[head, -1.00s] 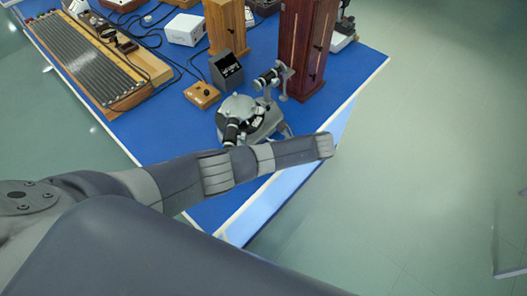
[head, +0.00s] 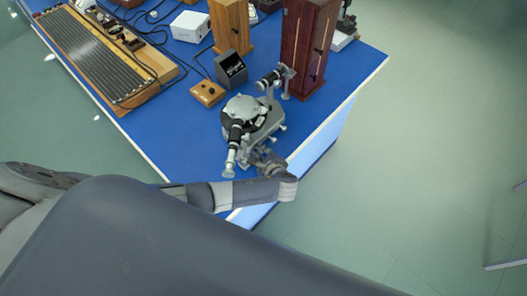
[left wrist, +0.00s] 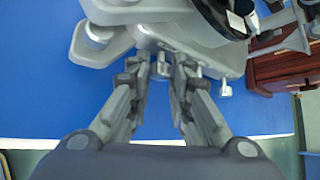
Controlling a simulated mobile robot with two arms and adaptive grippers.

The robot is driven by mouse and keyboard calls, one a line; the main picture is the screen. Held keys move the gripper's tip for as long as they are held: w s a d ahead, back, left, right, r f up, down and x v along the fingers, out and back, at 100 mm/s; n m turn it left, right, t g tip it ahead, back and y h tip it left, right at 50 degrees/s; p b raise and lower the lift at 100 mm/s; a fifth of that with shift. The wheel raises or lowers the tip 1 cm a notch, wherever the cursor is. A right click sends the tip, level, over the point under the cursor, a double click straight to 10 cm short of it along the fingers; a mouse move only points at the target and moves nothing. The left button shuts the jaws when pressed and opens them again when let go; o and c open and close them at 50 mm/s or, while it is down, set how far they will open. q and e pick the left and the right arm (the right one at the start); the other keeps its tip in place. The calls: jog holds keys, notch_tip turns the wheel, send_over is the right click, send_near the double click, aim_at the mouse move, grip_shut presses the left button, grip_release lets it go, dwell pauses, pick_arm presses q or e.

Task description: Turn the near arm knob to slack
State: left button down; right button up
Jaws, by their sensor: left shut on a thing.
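The grey spectrometer (head: 247,113) stands at the near corner of the blue bench, with one black-and-silver tube (head: 235,135) pointing toward me. Its grey base also shows in the left wrist view (left wrist: 165,12). My left gripper (head: 264,160) is low at its near side. In the left wrist view the left gripper's fingers (left wrist: 161,67) close in on a small silver knob (left wrist: 162,71) under the base. The fingertips partly hide this knob, and its turn cannot be read. Another small silver knob (left wrist: 225,88) sits to the right, outside the fingers. My right gripper is out of view.
A small wooden box (head: 207,93) and a dark display unit (head: 231,68) stand behind the spectrometer. A tall dark red wooden cabinet (head: 308,45) is behind at the right. A ribbed wooden board (head: 104,60) lies at the left.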

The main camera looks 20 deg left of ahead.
pick_arm(q)
jog(key=shift+s+f+n+t+b, duration=0.15)
jog(key=shift+f+n+t+b, duration=0.15)
jog(key=shift+t+b, duration=0.1)
jog(key=n+t+b, duration=0.1)
jog(key=b, duration=0.2)
jog(key=n+t+b, duration=0.1)
jog(key=t+b, duration=0.1)
jog(key=b, duration=0.1)
jog(key=f+n+t+b, duration=0.1)
jog(key=b, duration=0.2)
jog(key=shift+s+a+t, duration=0.15)
jog(key=shift+s+t, duration=0.1)
jog(key=shift+t, duration=0.05)
jog(key=shift+r+n+t+b, duration=0.2)
jog(key=shift+n+t+b, duration=0.2)
jog(key=shift+b, duration=0.75)
jog(key=c, duration=1.5)
grip_release()
jog(key=shift+o, duration=0.2)
jog(key=shift+s, duration=0.1)
jog(key=shift+v, duration=3.95)
